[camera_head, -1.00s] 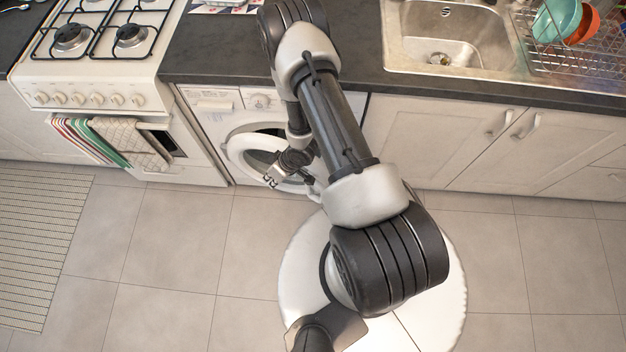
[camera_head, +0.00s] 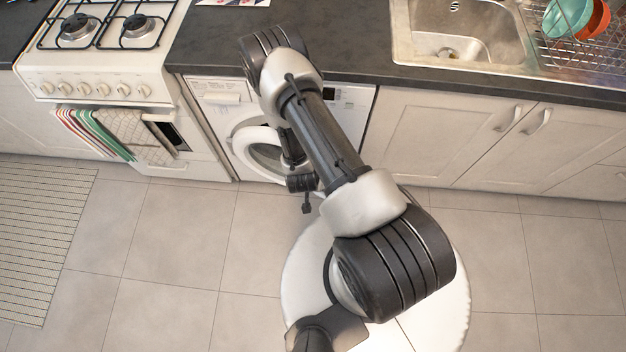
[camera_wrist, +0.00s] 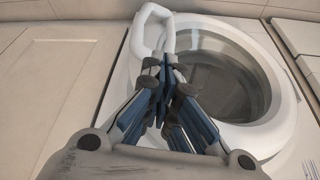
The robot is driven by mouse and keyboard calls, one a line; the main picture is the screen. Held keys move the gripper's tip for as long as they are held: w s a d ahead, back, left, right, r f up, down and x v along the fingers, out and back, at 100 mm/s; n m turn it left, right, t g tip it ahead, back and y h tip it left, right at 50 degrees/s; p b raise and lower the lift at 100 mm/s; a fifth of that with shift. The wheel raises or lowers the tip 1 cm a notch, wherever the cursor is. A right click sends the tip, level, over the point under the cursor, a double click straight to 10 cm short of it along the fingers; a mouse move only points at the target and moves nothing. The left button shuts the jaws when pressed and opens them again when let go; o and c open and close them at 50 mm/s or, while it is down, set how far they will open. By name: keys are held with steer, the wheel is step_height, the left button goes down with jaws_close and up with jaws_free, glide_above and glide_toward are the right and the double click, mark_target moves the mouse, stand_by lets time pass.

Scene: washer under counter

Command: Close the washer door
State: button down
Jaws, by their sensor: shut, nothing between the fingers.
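The washer (camera_head: 222,105) stands under the counter, left of my arm in the head view. Its round white door (camera_head: 243,146) with dark glass is partly hidden behind my arm. In the wrist view the door ring (camera_wrist: 283,128) and a white loop handle (camera_wrist: 143,30) show large. The door appears near the washer front; I cannot tell whether it is latched. My gripper (camera_head: 306,208) is low, beside the door's right side in the head view. Its blue-grey fingers (camera_wrist: 168,76) are shut and empty, overlapping the handle's lower end in the wrist view; contact cannot be told.
A stove (camera_head: 95,85) with towels on its oven front stands left of the washer. Pale cabinets (camera_head: 430,135) and a sink (camera_head: 455,40) are on the right. A striped mat (camera_head: 40,235) lies at the left. The tiled floor in front is clear.

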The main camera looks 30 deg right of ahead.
steer(key=w+d+f+b, duration=0.1)
steer(key=w+d+f, duration=0.1)
steer(key=w+d+f+b, duration=0.2)
steer(key=f, duration=0.1)
steer(key=shift+w+d+f, duration=0.1)
steer(key=shift+d+f, duration=0.1)
steer(key=shift+d, duration=0.05)
